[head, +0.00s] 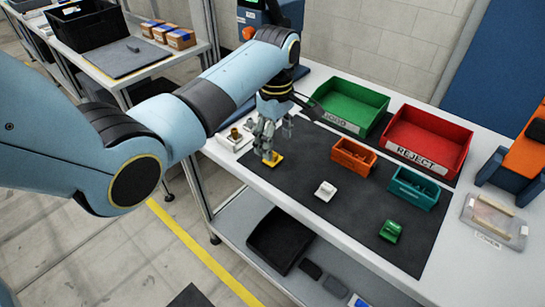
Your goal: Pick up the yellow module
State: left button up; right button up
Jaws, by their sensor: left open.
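The yellow module (274,160) lies on the dark mat (300,172) near the left end of the workbench. My left gripper (270,152) points down right at it, with its fingers just above or around the module; I cannot tell whether they touch it. The fingers are open and hide part of the module. My right gripper is not in view.
A white module (325,191) and a green module (390,231) lie on the mat. Behind stand an orange bin (354,156), a teal bin (414,188), a green tray (350,101) and a red REJECT tray (429,140). A white fixture (232,140) stands left of the gripper.

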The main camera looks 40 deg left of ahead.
aim_at(275, 154)
pick_arm(q)
notch_tip(275, 154, down, 5)
jog(key=shift+s+f, duration=0.1)
jog(key=c, duration=1.2)
